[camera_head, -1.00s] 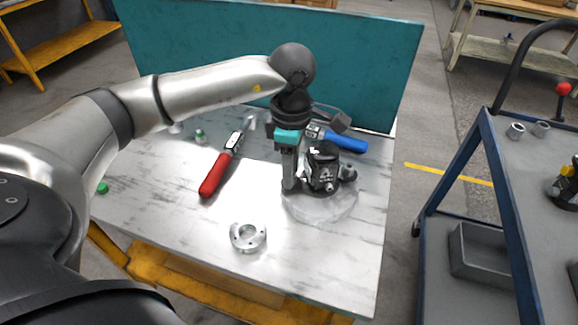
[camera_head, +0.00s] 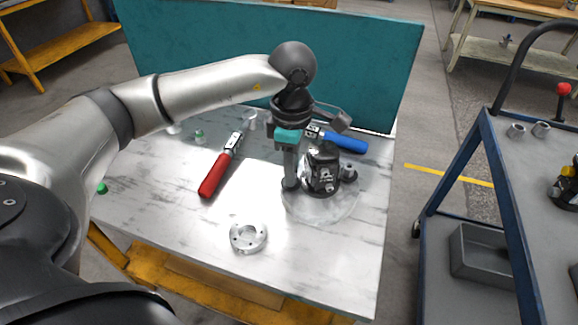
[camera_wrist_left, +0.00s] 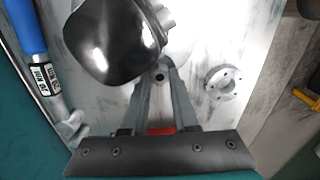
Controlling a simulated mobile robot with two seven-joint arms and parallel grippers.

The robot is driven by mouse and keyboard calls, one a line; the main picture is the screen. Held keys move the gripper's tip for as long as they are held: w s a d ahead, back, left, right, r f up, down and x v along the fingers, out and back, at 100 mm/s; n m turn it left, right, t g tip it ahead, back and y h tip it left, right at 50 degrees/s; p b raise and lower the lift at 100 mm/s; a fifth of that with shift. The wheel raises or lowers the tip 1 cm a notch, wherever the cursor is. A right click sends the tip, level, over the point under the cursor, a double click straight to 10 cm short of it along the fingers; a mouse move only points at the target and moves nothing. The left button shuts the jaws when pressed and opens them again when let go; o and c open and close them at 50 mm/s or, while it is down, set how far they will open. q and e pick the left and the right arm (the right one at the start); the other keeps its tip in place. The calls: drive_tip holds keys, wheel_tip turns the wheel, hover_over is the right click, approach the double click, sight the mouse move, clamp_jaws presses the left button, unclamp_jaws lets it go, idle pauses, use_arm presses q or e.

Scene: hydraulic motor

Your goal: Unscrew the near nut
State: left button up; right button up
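The dark hydraulic motor (camera_head: 322,172) stands on a round pale base plate (camera_head: 318,208) on the table; its glossy black housing (camera_wrist_left: 112,42) fills the upper left of the left wrist view. My left gripper (camera_head: 290,184) points straight down at the motor's left side, near the base plate. In the wrist view its fingertips (camera_wrist_left: 161,67) come close together around the small near nut (camera_wrist_left: 160,77), beside the housing. The fingers look closed on the nut, which they largely hide in the head view. My right gripper is out of view.
A silver ring flange (camera_head: 248,237) lies on the table (camera_head: 180,222) in front. A red-handled torque wrench (camera_head: 215,175) lies to the left, a blue-handled one (camera_head: 345,142) behind the motor. A teal panel (camera_head: 200,50) closes the back. A blue cart (camera_head: 500,190) stands right.

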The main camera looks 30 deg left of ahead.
use_arm(q)
drive_tip(key=shift+f, duration=0.3)
clamp_jaws()
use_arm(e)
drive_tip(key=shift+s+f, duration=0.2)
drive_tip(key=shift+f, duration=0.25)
use_arm(q)
drive_tip(key=n, duration=0.2)
drive_tip(key=shift+r+n+p, duration=0.1)
drive_tip(key=shift+n+p, duration=0.25)
drive_tip(key=shift+n, duration=0.05)
drive_tip(key=shift+o, duration=1.1)
unclamp_jaws()
drive_tip(key=shift+n, duration=0.4)
drive_tip(key=shift+o, duration=1.2)
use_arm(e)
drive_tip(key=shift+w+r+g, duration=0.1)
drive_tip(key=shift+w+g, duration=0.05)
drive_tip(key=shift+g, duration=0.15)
